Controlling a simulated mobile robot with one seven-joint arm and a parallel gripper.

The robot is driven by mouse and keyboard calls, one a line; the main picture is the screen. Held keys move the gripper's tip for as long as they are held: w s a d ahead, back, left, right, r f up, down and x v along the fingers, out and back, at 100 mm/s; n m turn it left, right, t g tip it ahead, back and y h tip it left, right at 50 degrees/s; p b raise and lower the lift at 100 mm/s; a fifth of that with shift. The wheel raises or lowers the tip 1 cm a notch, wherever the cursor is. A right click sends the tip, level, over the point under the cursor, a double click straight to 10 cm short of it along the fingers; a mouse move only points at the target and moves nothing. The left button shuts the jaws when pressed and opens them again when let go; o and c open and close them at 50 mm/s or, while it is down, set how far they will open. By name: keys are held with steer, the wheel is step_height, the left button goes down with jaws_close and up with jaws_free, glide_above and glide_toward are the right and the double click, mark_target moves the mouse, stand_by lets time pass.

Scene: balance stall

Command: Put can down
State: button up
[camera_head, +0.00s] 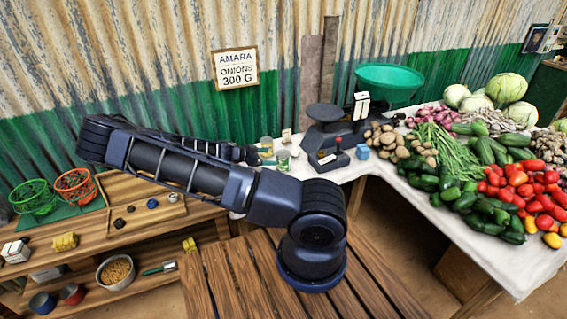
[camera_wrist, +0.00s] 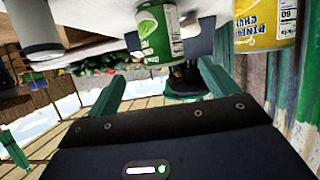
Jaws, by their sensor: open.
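A green-labelled can (camera_head: 283,161) stands on the white-topped counter (camera_head: 330,172), left of the balance scale. In the wrist view the green can (camera_wrist: 160,34) appears at the top, between and just beyond my gripper's two green fingers. My gripper (camera_wrist: 162,75) is open, with nothing held between the fingers. In the head view my gripper (camera_head: 265,156) is small and partly hidden by my own arm, beside the can. A yellow can with pineapple wording (camera_wrist: 265,25) is to the right in the wrist view; it also shows behind the green can in the head view (camera_head: 266,145).
The dark scale (camera_head: 335,135) with a green pan (camera_head: 389,78) stands right of the cans. Wooden shelves (camera_head: 135,228) with baskets stand left.

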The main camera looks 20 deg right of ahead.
mark_target(287, 155)
steer(key=x, duration=0.5)
steer(key=shift+w+d, duration=0.2)
steer(key=shift+r+x, duration=0.2)
steer(key=shift+x, duration=1.15)
steer(key=shift+r+x, duration=0.2)
steer(key=shift+x, duration=1.2)
steer(key=shift+w+d+r, duration=0.1)
steer(key=c, duration=1.5)
step_height(287, 155, up, 20)
